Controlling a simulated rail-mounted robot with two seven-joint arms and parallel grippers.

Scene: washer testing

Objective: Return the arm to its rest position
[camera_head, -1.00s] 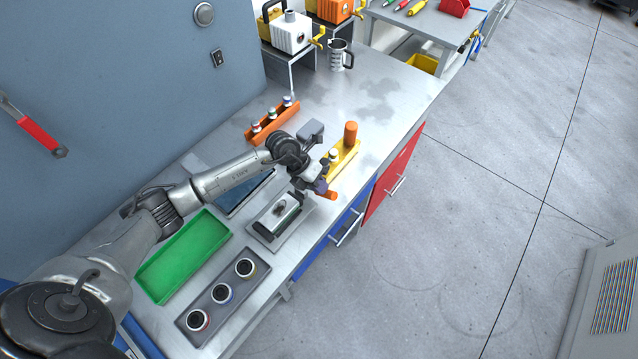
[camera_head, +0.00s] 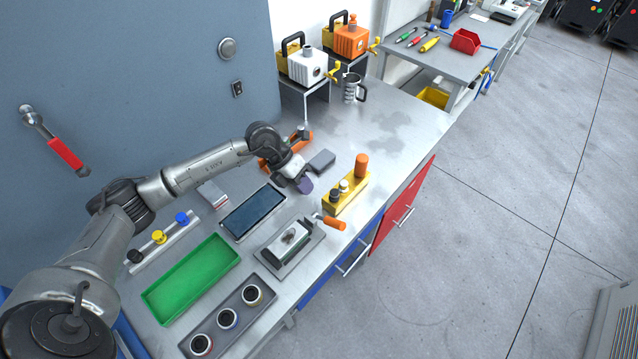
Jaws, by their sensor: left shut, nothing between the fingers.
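My left arm comes in from the left and reaches over the steel workbench (camera_head: 400,115). My left gripper (camera_head: 304,184) is shut and empty. It hangs above the bench, left of the yellow block holder (camera_head: 352,197) and behind the small vise (camera_head: 290,243) with the orange handle. The vise has a dark-spotted metal piece on it. The gripper partly hides the orange rack (camera_head: 272,165) behind it. My right gripper does not show.
A dark tablet (camera_head: 253,212), a green tray (camera_head: 190,276) and a grey tray (camera_head: 240,321) with round cups lie near the arm. A rail with coloured knobs (camera_head: 158,237) is at the left. A metal mug (camera_head: 353,88) and pumps (camera_head: 306,66) stand at the back.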

